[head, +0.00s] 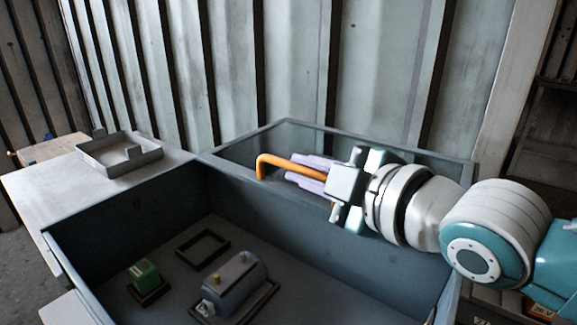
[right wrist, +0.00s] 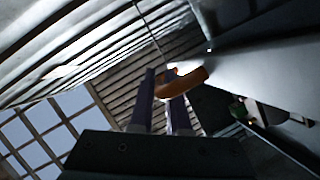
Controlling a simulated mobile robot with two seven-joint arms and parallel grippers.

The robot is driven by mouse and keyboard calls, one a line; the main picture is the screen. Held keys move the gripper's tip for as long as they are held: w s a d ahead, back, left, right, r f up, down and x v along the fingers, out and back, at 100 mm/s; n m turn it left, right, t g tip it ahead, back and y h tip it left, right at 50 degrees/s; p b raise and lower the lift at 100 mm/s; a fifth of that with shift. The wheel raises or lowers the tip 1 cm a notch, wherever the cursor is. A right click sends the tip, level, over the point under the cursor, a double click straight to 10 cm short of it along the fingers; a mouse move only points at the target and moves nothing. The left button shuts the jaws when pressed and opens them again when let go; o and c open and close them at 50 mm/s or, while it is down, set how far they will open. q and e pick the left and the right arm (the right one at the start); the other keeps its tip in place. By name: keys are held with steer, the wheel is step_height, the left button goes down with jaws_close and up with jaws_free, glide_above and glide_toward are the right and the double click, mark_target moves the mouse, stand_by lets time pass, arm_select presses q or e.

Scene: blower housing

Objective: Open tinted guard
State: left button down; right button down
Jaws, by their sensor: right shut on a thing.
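The blower housing is a large grey-blue open box (head: 110,230). A tinted, framed pane (head: 236,146) that looks like the guard is at its far side; I cannot tell its exact angle. An orange bar handle (head: 268,160) is at that far side, with its left end bent down. My right gripper (head: 298,172) reaches in from the right, its pale purple fingers shut on the handle. In the right wrist view the orange handle (right wrist: 188,84) crosses between the two dark fingers. The handle's other end is hidden by the gripper. My left gripper is not in view.
Inside the box are a grey cylindrical motor (head: 236,285), a green block (head: 144,274) on a dark base and an empty dark square frame (head: 203,247). A shallow grey tray (head: 90,158) stands on the pale table (head: 45,198) at left. A corrugated wall (head: 300,60) rises behind.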

steer(key=shift+r, duration=0.1)
steer(key=c, duration=1.2)
jaws_free()
steer(key=shift+o, duration=0.2)
steer(key=shift+s, duration=0.1)
steer(key=p+v, duration=0.1)
steer(key=v, duration=0.8)
steer(key=shift+s+d, duration=0.15)
steer(key=shift+s, duration=0.2)
